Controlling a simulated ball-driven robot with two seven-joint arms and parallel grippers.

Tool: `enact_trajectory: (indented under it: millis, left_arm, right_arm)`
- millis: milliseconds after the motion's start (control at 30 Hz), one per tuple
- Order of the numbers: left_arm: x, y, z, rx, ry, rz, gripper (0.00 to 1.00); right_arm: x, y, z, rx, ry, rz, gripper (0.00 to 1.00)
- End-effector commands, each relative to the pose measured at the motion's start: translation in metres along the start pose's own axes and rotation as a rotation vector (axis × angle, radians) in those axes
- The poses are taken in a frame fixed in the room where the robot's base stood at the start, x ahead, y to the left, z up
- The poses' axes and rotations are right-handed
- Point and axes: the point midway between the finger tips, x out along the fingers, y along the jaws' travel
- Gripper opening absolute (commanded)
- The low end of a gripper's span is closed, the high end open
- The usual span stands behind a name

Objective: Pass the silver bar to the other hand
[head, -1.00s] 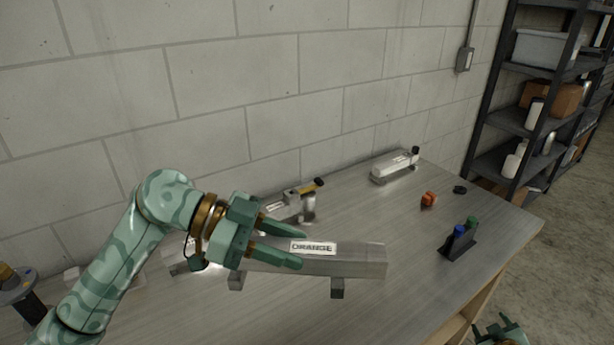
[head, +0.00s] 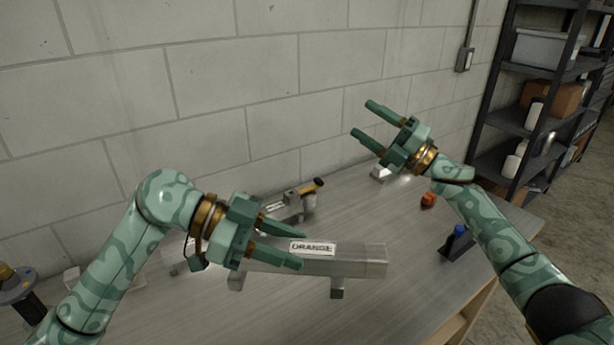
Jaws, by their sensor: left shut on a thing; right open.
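The silver bar (head: 350,262) is a long square bar with a white label reading "ORANGE" on its side. It lies level, with small grey blocks under it near both ends; I cannot tell whether it touches them. My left gripper (head: 298,248) is shut on the bar left of its middle, its fingers pointing right. The bar's left end is partly hidden by this gripper. My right gripper (head: 362,119) is open and empty, raised up and to the right of the bar, its fingers pointing up and left toward the wall.
A clamp-like tool (head: 296,201) with a dark and yellow handle stands behind the bar. An orange item (head: 428,200) and a dark holder with a blue-topped item (head: 458,240) are at right, by my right arm. A shelf rack (head: 520,110) stands beyond the table.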

Motion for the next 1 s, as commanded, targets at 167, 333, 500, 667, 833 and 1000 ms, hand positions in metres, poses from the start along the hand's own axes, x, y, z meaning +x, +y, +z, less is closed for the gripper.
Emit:
enact_trajectory:
  millis: [167,333,500,667,833,1000]
  left_arm:
    - [0.0,0.0,-0.001,0.001,0.001,0.0,0.02]
    - [0.0,0.0,-0.001,0.001,0.001,0.0,0.02]
    - [0.0,0.0,-0.001,0.001,0.001,0.0,0.02]
    - [0.0,0.0,-0.001,0.001,0.001,0.0,0.02]
    - [0.0,0.0,-0.001,0.001,0.001,0.0,0.02]
    - [0.0,0.0,-0.001,0.001,0.001,0.0,0.02]
  right_arm:
    - [0.07,0.051,-0.097,-0.253,0.438,-0.019,0.62]
    - [0.092,0.076,-0.212,-0.583,1.002,-0.134,0.62]
    - [0.053,0.071,-0.276,-0.93,1.595,-0.456,0.62]
    - [0.019,0.073,-0.271,-1.091,1.87,-0.771,0.62]
    - [0.003,0.075,-0.263,-1.142,1.961,-0.939,0.62]
    - [-0.007,0.057,-0.266,-1.141,1.971,-0.953,0.62]
